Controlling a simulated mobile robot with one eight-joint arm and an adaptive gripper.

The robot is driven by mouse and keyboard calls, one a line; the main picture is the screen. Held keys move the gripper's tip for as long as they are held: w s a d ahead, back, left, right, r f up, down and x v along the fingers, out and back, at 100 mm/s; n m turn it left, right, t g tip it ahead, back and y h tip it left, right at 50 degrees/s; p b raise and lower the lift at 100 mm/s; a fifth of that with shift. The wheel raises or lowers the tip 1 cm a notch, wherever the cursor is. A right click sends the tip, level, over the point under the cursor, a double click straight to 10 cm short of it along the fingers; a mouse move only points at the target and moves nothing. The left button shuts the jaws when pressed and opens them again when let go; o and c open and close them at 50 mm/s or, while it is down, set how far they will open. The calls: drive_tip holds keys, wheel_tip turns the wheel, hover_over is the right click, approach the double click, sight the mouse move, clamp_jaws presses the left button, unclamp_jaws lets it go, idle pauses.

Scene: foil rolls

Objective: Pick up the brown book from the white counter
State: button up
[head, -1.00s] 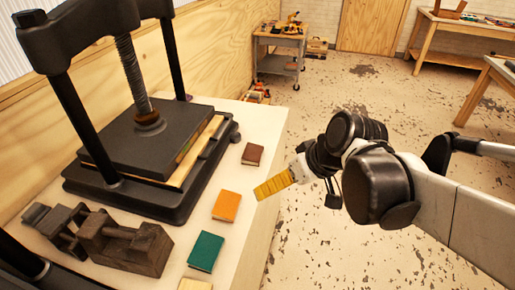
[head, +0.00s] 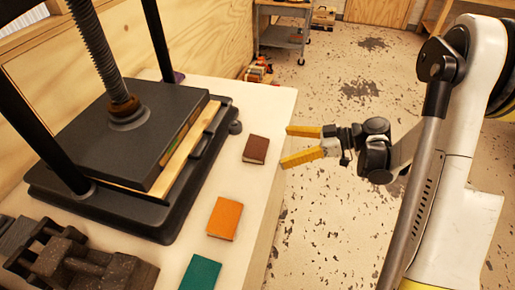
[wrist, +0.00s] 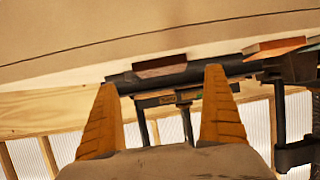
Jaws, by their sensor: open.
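The brown book (head: 256,149) lies flat on the white counter (head: 262,108), near the counter's right edge. My gripper (head: 286,146) is just to the right of the book in the head view, with its two yellow fingers apart and pointing left at it. The fingers hold nothing. In the wrist view the brown book (wrist: 160,66) shows ahead, between and beyond the two open fingertips (wrist: 160,78). A gap stays between the fingertips and the book.
An orange book (head: 225,219) and a green book (head: 201,273) lie nearer on the counter. A black screw press (head: 130,150) stands left of the brown book. A dark metal vise-like tool (head: 80,262) sits at lower left. The floor right of the counter is open.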

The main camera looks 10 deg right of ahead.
sight(262, 149)
drive_tip(key=b+x, duration=0.3)
drive_tip(key=x, duration=0.5)
drive_tip(key=shift+r, duration=0.1)
drive_tip(key=c, duration=1)
